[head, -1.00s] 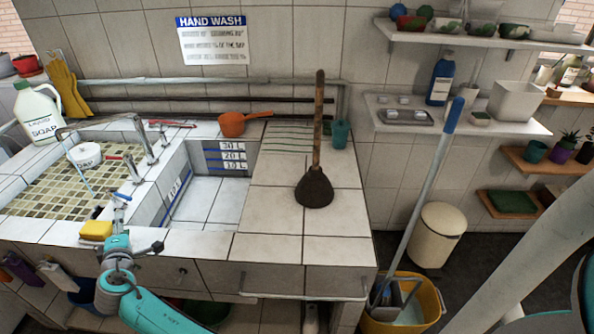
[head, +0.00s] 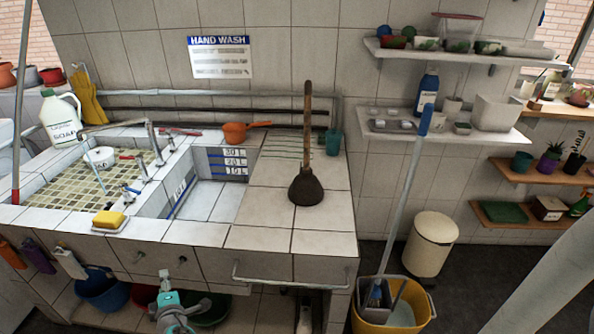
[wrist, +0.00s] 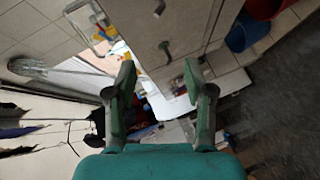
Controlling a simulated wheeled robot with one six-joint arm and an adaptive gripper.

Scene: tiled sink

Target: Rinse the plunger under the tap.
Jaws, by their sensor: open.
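The plunger (head: 306,188) stands upright on the tiled counter right of the sunken basin, its dark rubber cup down and its wooden handle up. The tap (head: 148,150) is at the left, its long spout reaching over the mosaic-tiled basin (head: 50,190). A thin bluish line, looking like running water, drops from the spout. My gripper (wrist: 160,75) is open and empty in the wrist view, its two fingers apart. In the head view my gripper (head: 180,298) is low in front of the counter, well below and left of the plunger. The plunger is not recognisable in the wrist view.
An orange pan (head: 235,132) and teal cup (head: 333,142) stand at the counter's back. A yellow sponge (head: 108,218) lies at the front edge. A metal rail (head: 290,285) crosses the counter front. A yellow mop bucket (head: 395,310) and bin (head: 430,243) stand right.

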